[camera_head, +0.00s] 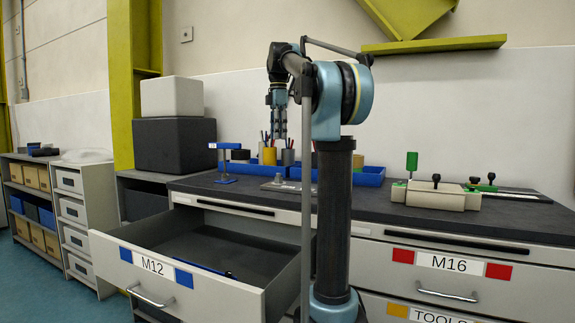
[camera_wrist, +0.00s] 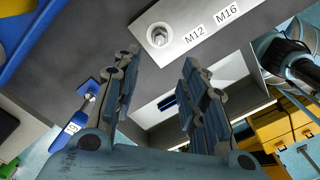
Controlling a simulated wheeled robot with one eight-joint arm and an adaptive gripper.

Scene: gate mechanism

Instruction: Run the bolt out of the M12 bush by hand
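A light metal plate (camera_wrist: 200,52) marked M12 and M16 lies on the dark bench top. A round metal fitting with what looks like a bolt head (camera_wrist: 158,36) sits near its left end, beside the M12 mark. In the head view the plate (camera_head: 287,187) lies near the bench's front edge, small and partly behind my arm. My gripper (camera_wrist: 160,64) is open and empty, its two blue fingers well apart. It points down above the bench in the head view (camera_head: 279,136), apart from the plate. I cannot tell how far the bolt is threaded in.
The M12 drawer (camera_head: 157,268) stands open below, with a dark blue item (camera_head: 229,274) inside. A blue T-shaped stand (camera_head: 226,163) stands left of the plate. A fixture (camera_head: 435,195) stands at right.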

